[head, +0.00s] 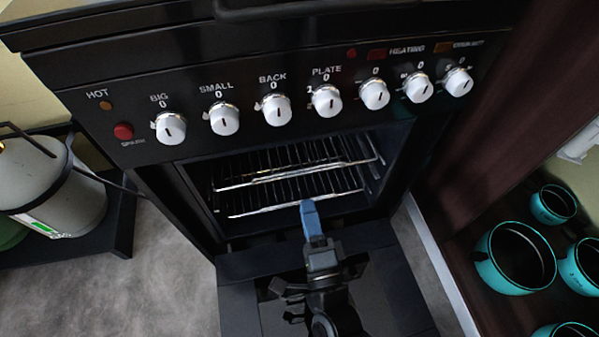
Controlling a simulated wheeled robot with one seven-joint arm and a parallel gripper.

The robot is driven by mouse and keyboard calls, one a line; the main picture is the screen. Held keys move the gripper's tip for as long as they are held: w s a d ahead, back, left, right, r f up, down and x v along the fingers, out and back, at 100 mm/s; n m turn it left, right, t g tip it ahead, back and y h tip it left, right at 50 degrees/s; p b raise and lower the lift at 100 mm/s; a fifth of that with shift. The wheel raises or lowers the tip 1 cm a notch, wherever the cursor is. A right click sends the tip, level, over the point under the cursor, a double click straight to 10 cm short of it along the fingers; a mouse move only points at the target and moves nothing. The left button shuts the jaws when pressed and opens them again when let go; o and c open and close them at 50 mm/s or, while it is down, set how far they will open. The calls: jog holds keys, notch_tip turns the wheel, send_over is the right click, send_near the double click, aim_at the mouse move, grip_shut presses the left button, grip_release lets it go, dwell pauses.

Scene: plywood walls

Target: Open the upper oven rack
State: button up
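The black oven (190,200) has its door (242,300) folded down, leaving the cavity open. Inside are two wire racks. The upper oven rack (300,171) has a bright front bar and lies just below the control panel. The lower rack (295,205) sits beneath it, and both appear to be inside the cavity. My gripper (310,215), with blue fingers, is over the open door in front of the lower rack's front edge, below the upper rack in the picture. The fingers overlap in this view, so their gap is hidden. I see no clear contact with either rack.
A row of white knobs (275,108) juts from the panel above the opening. A grey cylinder (60,190) stands on a dark stand at left. Teal pots (515,257) stand on a dark wooden surface at right. Grey floor is bare left of the door.

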jog(key=x, duration=0.8)
jog(key=shift+a+b, duration=0.15)
jog(key=shift+b, duration=0.25)
jog(key=shift+w, duration=0.15)
grip_shut()
jog(key=shift+f, duration=0.1)
dwell(0.8)
